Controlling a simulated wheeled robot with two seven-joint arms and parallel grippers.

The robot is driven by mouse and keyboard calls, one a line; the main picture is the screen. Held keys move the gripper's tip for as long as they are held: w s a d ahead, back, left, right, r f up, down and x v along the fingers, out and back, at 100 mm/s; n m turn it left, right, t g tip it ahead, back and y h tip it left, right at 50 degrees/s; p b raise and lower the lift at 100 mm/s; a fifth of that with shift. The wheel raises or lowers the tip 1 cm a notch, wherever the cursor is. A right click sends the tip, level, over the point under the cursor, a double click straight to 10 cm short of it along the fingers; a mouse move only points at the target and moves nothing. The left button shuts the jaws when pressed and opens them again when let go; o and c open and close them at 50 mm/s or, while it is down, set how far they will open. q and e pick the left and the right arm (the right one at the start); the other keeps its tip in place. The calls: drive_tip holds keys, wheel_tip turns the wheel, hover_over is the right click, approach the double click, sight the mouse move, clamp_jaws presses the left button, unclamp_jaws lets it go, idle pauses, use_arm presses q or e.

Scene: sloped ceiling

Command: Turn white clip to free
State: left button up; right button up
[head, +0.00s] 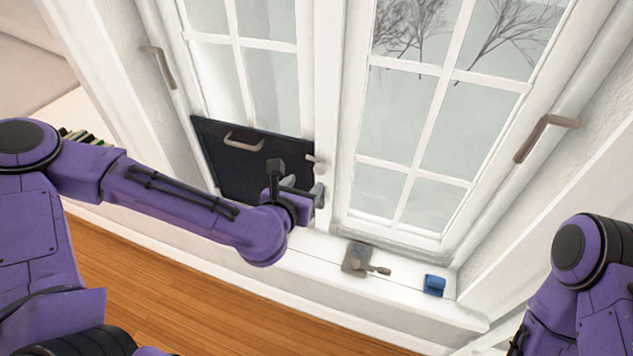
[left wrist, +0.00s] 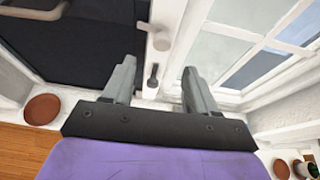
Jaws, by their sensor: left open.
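The white clip (head: 315,160) is a small pale piece on the window's middle post, at the right edge of a dark panel (head: 215,150). In the left wrist view the white clip (left wrist: 160,38) has a rounded end, beyond and between my fingertips. A small dark grey piece (left wrist: 153,76) hangs below it on the post. My left gripper (head: 318,192) is open and empty, just below the clip and apart from it. Its two fingers (left wrist: 158,70) are spread in the left wrist view. My right arm shows at the right edge; its gripper is out of view.
The dark panel has a beige handle (head: 244,141). On the white sill stand a grey plate with a lever (head: 358,257) and a blue block (head: 434,285). Beige handles sit on the left (head: 160,66) and right (head: 540,135) frames. A brown round dish (left wrist: 42,109) lies at left.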

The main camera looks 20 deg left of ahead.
sight(319, 171)
use_arm(q)
drive_tip(key=b+x, duration=0.3)
drive_tip(key=x, duration=0.6)
drive_tip(key=shift+d+f, duration=0.1)
drive_tip(key=shift+d, duration=0.1)
drive_tip(key=c, duration=1)
use_arm(e)
wheel_tip(319, 171, down, 5)
drive_tip(key=shift+f, duration=0.1)
